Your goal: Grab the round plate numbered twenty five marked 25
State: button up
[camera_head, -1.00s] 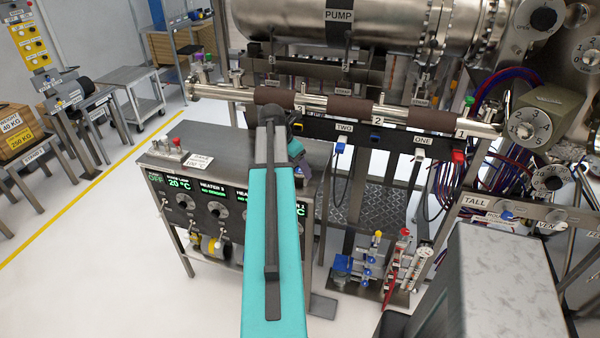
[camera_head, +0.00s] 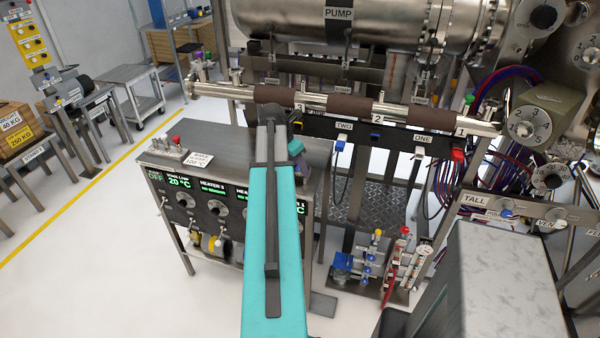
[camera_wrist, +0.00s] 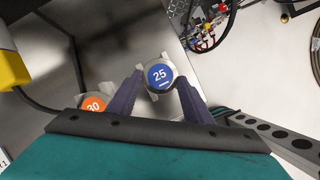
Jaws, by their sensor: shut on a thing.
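The round plate marked 25 (camera_wrist: 160,76) has a blue face with white digits and a silvery rim. It shows in the wrist view, between the fingertips of my gripper (camera_wrist: 160,84). My gripper is shut on it, with one dark finger on each side. Behind it is a grey metal surface; I cannot tell whether the plate touches it. In the head view my teal arm (camera_head: 270,240) reaches forward over the grey bench and hides the plate and most of the gripper.
An orange round plate marked 30 (camera_wrist: 93,105) sits just left of my gripper. A yellow item (camera_wrist: 12,65) is at the wrist view's left edge. The heater bench (camera_head: 255,140) lies under my arm. Brown-wrapped pipes (camera_head: 335,102) cross behind it.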

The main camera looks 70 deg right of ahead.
aim_at(298, 170)
jog(key=shift+r, duration=0.2)
jog(key=shift+r+b, duration=0.85)
jog(key=shift+r, duration=0.7)
jog(key=s+a+b, duration=0.5)
jog(key=s+a, duration=0.2)
jog(key=a, duration=0.4)
jog(key=shift+s+a+r, duration=0.2)
jog(key=shift+s+r, duration=0.1)
jog(key=shift+r, duration=0.15)
jog(key=shift+a+b, duration=0.1)
jog(key=shift+b, duration=0.25)
jog(key=b, duration=0.2)
jog(key=s+a+b, duration=0.1)
jog(key=b, duration=0.2)
jog(key=shift+a+r, duration=0.2)
jog(key=shift+a, duration=0.05)
jog(key=shift+s+a+r, duration=0.1)
jog(key=shift+a, duration=0.05)
